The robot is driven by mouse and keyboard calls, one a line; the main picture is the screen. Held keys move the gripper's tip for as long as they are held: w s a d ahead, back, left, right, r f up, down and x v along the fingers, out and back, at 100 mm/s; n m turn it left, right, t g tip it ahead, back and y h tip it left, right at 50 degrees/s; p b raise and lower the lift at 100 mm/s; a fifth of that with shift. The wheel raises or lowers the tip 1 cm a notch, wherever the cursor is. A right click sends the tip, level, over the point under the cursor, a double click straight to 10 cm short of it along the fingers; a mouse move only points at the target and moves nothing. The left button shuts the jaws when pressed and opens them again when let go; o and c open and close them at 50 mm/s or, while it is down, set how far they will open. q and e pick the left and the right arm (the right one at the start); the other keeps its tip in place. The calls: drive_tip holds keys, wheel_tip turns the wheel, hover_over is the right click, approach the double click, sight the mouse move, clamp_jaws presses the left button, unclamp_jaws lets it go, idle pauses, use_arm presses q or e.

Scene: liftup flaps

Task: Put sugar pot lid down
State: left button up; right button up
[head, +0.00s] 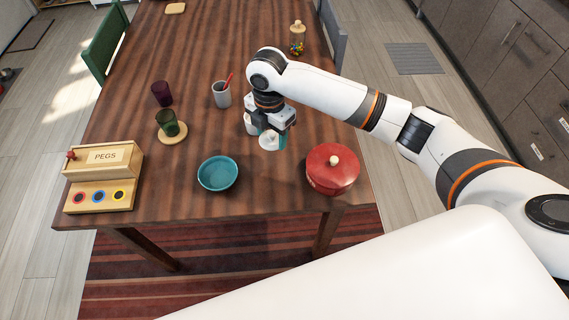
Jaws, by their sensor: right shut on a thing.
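My right gripper (273,127) is over the right half of the wooden table (215,120), pointing down. It is shut on a small white, round piece, which looks like the sugar pot lid (268,141). The jaws hide part of it. Whether it touches anything below cannot be told. A white shape (250,123) shows just left of the jaws; it may be the sugar pot, but the gripper covers most of it. My left gripper is not in view.
A teal bowl (217,173) is left of and nearer than the gripper; a red lidded pot (332,170) is to its right. A grey cup with a red stick (222,94), two dark glasses (162,93) and a PEGS box (104,165) stand left. A candy jar (297,38) stands farther back.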

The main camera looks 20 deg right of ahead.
sight(271, 131)
drive_tip(key=f, duration=0.4)
drive_tip(key=shift+w+d+f, duration=0.1)
drive_tip(key=shift+w+f, duration=0.25)
drive_tip(key=shift+f, duration=0.25)
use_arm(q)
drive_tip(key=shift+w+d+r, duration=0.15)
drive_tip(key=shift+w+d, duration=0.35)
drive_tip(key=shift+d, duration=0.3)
use_arm(e)
drive_tip(key=shift+s+f, duration=0.1)
drive_tip(key=shift+f, duration=1.65)
drive_tip(key=shift+f, duration=0.2)
drive_tip(key=o, duration=1)
drive_tip(key=shift+r, duration=0.1)
wheel_tip(271, 131, up, 12)
drive_tip(key=shift+r, duration=0.15)
